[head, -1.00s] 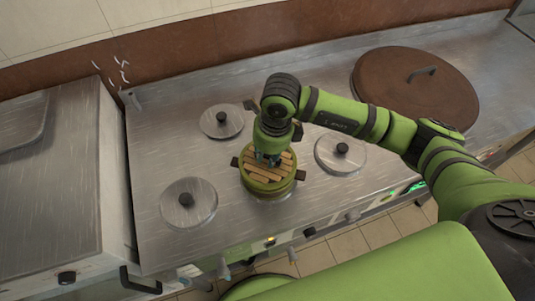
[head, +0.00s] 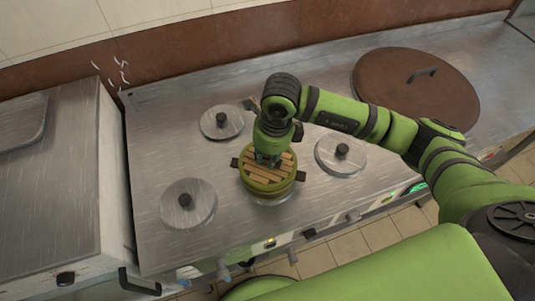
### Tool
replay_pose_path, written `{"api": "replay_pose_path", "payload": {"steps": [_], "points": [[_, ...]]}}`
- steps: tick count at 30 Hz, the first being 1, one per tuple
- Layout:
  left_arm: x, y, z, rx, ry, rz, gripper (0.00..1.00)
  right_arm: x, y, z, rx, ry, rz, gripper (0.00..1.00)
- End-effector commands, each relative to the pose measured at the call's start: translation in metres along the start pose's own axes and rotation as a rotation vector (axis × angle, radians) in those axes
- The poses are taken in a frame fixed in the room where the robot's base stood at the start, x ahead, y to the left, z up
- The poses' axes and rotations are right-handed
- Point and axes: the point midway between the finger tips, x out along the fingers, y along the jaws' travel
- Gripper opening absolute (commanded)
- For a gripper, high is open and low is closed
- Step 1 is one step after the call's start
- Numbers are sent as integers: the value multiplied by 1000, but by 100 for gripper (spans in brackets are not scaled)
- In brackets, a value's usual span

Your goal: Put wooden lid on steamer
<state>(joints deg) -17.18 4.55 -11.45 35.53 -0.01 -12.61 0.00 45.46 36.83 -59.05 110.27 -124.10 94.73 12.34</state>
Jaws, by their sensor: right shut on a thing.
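The wooden lid (head: 268,176) is round with slats and a greenish rim. It sits at the top of the steamer (head: 270,193), a round greenish body with dark side handles on the steel counter. My right gripper (head: 268,160) comes down from above and is shut on the lid near its middle; the fingertips are partly hidden by the gripper body. The lid looks level and lined up with the steamer, but I cannot tell if it rests fully on it. My left gripper is not in view.
Round metal lids with black knobs lie left (head: 188,204), behind (head: 222,122) and right (head: 341,155) of the steamer. A large brown lid (head: 416,88) with a handle is at the back right. Bare counter (head: 165,150) shows on the left.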

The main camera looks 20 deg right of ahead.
Motion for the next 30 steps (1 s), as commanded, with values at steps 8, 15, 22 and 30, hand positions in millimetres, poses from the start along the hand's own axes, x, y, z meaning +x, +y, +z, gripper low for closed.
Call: {"api": "replay_pose_path", "payload": {"steps": [8,15,22,30], "points": [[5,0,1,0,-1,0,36,5,0,-1,0,0,0,0],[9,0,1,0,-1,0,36,10,0,-1,0,0,0,0],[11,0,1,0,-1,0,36,11,0,-1,0,0,0,31],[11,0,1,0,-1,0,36,11,0,-2,0,0,0,31]]}}
